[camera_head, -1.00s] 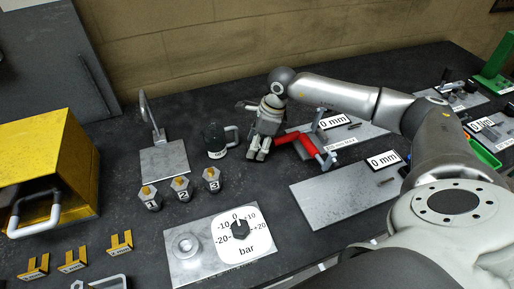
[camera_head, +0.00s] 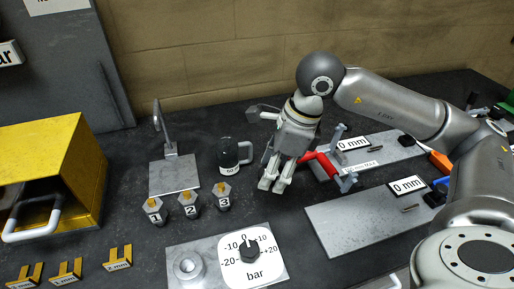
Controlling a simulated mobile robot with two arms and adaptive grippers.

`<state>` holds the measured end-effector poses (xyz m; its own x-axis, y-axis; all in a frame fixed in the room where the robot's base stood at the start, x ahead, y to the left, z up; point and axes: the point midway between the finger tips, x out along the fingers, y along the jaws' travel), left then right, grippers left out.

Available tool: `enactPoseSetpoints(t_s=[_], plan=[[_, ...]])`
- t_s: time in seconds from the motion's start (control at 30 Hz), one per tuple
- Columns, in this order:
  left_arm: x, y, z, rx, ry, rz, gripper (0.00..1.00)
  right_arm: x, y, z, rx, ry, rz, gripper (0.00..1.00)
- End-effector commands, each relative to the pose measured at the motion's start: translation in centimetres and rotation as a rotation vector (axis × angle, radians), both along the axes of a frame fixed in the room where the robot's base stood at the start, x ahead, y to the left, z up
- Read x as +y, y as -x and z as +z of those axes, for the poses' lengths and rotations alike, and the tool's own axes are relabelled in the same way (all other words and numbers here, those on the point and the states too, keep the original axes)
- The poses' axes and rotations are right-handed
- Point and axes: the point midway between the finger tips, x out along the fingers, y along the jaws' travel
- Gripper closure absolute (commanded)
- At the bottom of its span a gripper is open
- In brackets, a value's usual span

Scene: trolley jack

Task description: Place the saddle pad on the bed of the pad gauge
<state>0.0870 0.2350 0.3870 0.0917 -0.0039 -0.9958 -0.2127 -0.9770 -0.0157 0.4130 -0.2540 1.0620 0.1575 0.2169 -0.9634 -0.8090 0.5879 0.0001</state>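I cannot pick out a saddle pad for certain. Two grey plates carry "0 mm" displays. One is the front plate (camera_head: 345,228), flat and bare apart from a small pin by its display (camera_head: 406,187). The other is the back plate (camera_head: 385,150), with its own display (camera_head: 352,144) and a red part with grey ends (camera_head: 322,163) at its left end. I cannot tell which one is the pad gauge. My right gripper (camera_head: 274,186) points down, left of the red part and right of the dark mug. Its fingertips stand apart with nothing visible between them. My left gripper is not in view.
The dark mug (camera_head: 230,153), several numbered hex blocks (camera_head: 189,203), and a plate with an upright hook (camera_head: 174,176) stand left of the gripper. The bar gauge plate (camera_head: 205,262) lies in front. A yellow box (camera_head: 50,165) is at far left.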

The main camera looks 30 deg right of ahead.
Motion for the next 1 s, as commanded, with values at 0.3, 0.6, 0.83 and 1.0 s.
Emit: enactPoseSetpoints(t_s=[0.3,0.6,0.83,1.0], plan=[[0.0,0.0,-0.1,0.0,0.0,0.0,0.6,0.3,0.4,0.1,0.0,0.0,0.032,0.78],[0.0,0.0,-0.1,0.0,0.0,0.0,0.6,1.3,0.0,-0.8,0.001,-0.002,0.376,0.78],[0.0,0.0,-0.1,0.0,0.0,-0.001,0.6,2.4,-0.3,-1.5,0.001,-0.003,0.738,0.78],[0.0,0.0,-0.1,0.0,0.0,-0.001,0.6,3.3,-0.5,-2.0,0.0,-0.002,1.019,0.78]])
